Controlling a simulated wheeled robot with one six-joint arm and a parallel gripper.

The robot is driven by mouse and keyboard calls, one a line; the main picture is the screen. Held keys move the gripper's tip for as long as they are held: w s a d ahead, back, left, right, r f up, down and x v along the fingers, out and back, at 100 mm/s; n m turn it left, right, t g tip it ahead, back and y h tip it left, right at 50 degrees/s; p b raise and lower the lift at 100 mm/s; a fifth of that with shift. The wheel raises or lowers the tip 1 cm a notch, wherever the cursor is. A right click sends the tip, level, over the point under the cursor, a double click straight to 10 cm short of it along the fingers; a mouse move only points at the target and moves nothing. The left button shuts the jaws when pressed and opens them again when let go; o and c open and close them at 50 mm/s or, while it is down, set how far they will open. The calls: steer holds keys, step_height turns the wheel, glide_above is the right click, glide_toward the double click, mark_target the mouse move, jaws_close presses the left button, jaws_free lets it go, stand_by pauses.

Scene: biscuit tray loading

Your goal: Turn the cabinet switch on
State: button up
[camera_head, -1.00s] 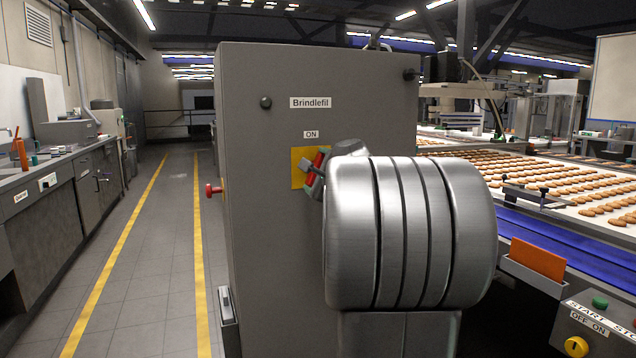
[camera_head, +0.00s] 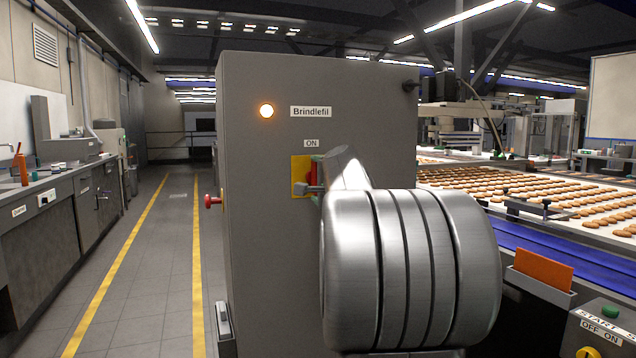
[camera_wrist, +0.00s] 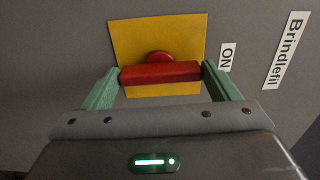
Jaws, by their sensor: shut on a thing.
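The grey cabinet (camera_head: 265,250) carries a yellow plate (camera_head: 297,172) with a red switch handle (camera_head: 313,171), under an ON label (camera_head: 311,143). My gripper (camera_wrist: 160,78) is shut on the red handle (camera_wrist: 160,73), with one green fingertip at each end of it. The handle lies along the line toward the ON label (camera_wrist: 227,57), so it stands upright on the cabinet. The round lamp (camera_head: 266,111) at the upper left of the cabinet glows. My arm hides part of the switch in the head view.
A red knob (camera_head: 211,201) sticks out of the cabinet's left side. An open aisle (camera_head: 140,270) with yellow lines runs at the left beside a bench (camera_head: 45,205). At the right are a biscuit conveyor (camera_head: 545,243) and an orange card (camera_head: 543,265) in a holder.

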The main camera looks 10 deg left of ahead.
steer(key=o, duration=0.9)
steer(key=v, duration=1.3)
steer(key=shift+s+d+b, duration=0.25)
steer(key=shift+s+b, duration=0.1)
steer(key=shift+b, duration=0.1)
steer(key=x, duration=1.4)
steer(key=shift+p, duration=0.45)
steer(key=shift+s+d, duration=0.1)
steer(key=shift+s, duration=0.05)
